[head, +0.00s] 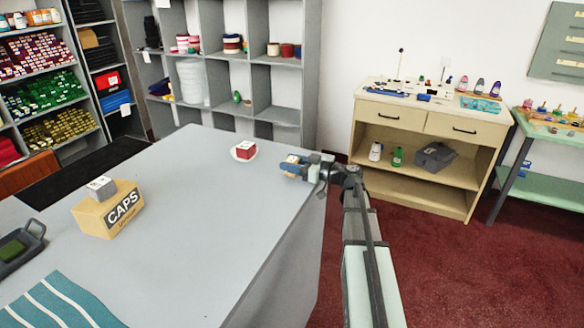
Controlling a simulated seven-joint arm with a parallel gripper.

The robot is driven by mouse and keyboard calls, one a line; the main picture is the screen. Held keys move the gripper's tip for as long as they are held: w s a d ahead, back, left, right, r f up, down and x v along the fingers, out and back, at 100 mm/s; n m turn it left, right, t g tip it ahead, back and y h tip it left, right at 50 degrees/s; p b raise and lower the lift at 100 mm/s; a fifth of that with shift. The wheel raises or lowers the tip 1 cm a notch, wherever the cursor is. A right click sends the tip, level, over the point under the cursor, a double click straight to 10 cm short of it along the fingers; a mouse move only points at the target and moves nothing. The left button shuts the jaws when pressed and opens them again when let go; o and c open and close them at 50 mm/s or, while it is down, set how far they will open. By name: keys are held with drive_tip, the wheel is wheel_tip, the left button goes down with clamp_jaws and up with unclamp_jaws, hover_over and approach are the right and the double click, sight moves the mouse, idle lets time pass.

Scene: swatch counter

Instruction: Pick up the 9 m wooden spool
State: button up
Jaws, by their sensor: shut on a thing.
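My gripper (297,171) is above the right edge of the grey counter (215,215), at the end of my arm coming from the lower right. It is shut on a small tan, wooden-looking piece (293,159), which I take to be the wooden spool. Its fingers hide part of the piece. Any "9 m" marking is too small to read. I cannot tell from this view whether the piece touches the counter.
A dark tray (35,232) holds a green piece. Striped teal cloth (60,304) lies in front. The counter's middle is clear.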

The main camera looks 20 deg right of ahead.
drive_tip(key=c, duration=0.3)
